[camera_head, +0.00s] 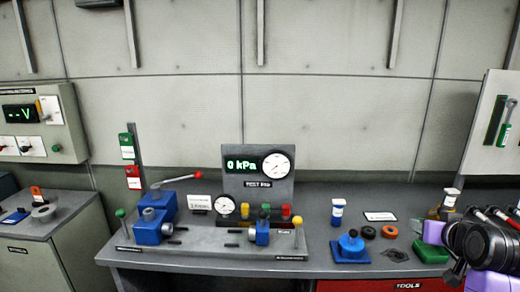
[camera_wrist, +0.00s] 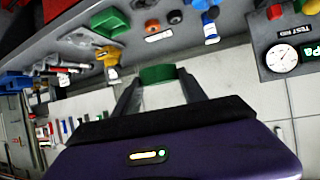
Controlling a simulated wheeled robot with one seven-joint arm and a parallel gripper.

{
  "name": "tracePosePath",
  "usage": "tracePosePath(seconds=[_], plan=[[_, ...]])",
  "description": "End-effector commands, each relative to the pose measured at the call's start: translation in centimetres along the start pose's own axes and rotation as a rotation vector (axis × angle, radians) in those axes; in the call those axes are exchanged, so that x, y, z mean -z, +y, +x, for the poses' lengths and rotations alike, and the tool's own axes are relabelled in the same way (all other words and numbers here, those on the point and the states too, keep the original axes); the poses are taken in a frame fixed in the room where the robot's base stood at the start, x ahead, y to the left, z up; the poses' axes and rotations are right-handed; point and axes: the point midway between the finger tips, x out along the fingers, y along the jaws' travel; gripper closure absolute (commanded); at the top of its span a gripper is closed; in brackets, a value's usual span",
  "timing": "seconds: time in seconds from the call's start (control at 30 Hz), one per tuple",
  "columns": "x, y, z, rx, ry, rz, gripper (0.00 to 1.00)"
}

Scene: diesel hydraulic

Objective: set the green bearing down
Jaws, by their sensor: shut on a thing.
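In the wrist view my gripper (camera_wrist: 159,76) is shut on the green bearing (camera_wrist: 158,73), a short green ring held between the two dark fingertips. The bearing appears raised, with the wall and bench behind it. In the head view my dark wrist and purple gripper housing are at the lower right, over the bench's right part. I cannot make out the bearing or the fingertips there.

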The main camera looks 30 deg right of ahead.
Motion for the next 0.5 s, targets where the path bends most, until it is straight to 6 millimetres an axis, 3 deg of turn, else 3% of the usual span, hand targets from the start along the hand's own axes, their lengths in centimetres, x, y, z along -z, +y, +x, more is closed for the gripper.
tracePosePath(seconds=[0.1,0.5], plan=[[1.0,-0.6,0.7,0.003,0.001,-0.002,0.94],[-3.5,-8.2,3.1,0.105,-0.005,-0.057,0.94]])
